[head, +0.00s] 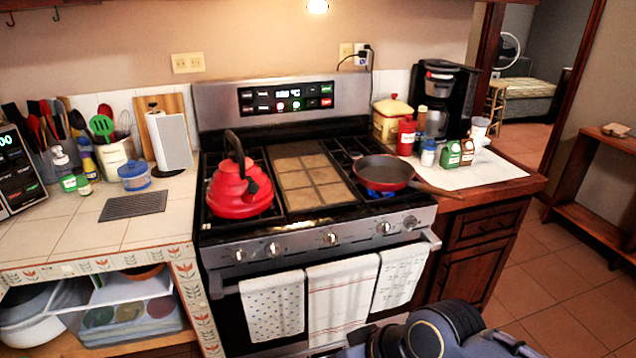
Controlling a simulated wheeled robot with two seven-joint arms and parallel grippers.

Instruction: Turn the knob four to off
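The stove (290,235) stands in the middle of the head view. Several round silver knobs sit along its front panel. The fourth from the left (383,228) is below the frying pan, and a fifth (410,222) is close to its right. The dark frying pan (384,171) with a red rim sits on the right burner. A blue flame (380,193) shows under it. A dark part of my arm shows at the bottom edge, right of centre, below the knobs and apart from them. Neither gripper's fingers can be made out.
A red kettle (238,190) sits on the left burners. Towels (335,300) hang from the oven handle under the knobs. The pan's handle (435,189) points right over the counter, near several small bottles and a coffee maker (445,95).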

